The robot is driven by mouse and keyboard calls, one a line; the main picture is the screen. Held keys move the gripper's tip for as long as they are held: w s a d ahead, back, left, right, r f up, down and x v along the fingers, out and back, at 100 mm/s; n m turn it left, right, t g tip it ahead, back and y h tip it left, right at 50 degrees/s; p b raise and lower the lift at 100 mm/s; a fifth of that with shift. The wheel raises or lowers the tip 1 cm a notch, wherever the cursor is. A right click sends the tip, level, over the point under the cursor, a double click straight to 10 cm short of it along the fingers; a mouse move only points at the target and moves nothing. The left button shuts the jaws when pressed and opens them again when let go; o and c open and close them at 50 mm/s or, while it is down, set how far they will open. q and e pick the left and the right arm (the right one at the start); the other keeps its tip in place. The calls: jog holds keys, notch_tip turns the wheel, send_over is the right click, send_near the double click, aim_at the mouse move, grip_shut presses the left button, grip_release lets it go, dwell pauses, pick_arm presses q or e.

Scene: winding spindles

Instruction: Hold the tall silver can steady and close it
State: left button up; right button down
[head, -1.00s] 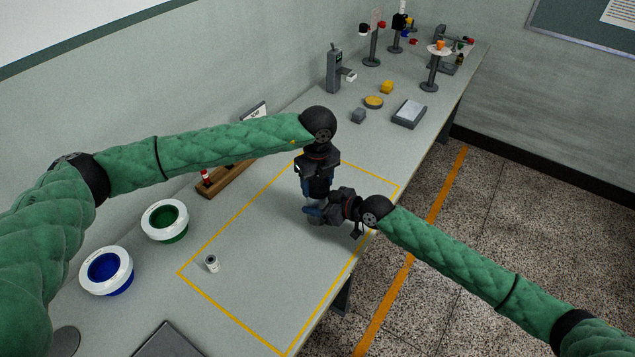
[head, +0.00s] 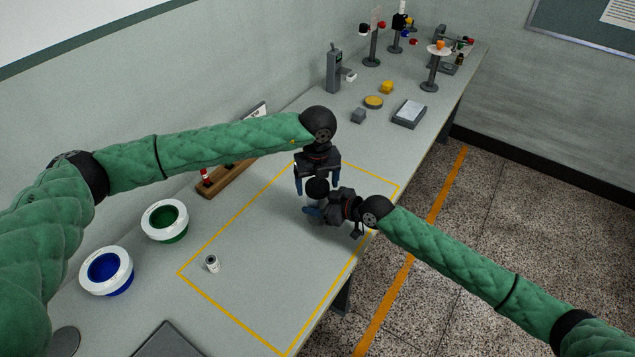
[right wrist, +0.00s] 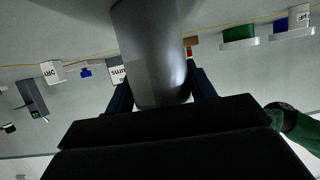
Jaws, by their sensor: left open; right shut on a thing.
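The tall silver can (right wrist: 150,50) stands between the fingers of my right gripper (right wrist: 158,92), which is shut on its body. In the head view my right gripper (head: 318,213) hides most of the can. A round black lid (head: 317,187) sits at the can's top; I cannot tell how tightly it is seated. My left gripper (head: 317,180) points down from above with its fingers spread, one on each side of the lid and apart from it.
A small silver-white cylinder (head: 212,264) stands inside the yellow outline. A green-lined bowl (head: 165,221) and a blue-lined bowl (head: 106,271) stand at left. A wooden rack (head: 226,180) lies behind my left arm. The outlined area's near part is mostly clear.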

pick_arm(q)
jog(key=shift+r, duration=2.3)
jog(key=shift+c, duration=0.4)
notch_tip(320, 180, up, 2)
jog(key=shift+d+m, duration=0.1)
jog(key=shift+m, duration=0.3)
jog(key=shift+r+m, duration=0.3)
jog(key=shift+r, duration=0.4)
jog(key=shift+f, duration=4)
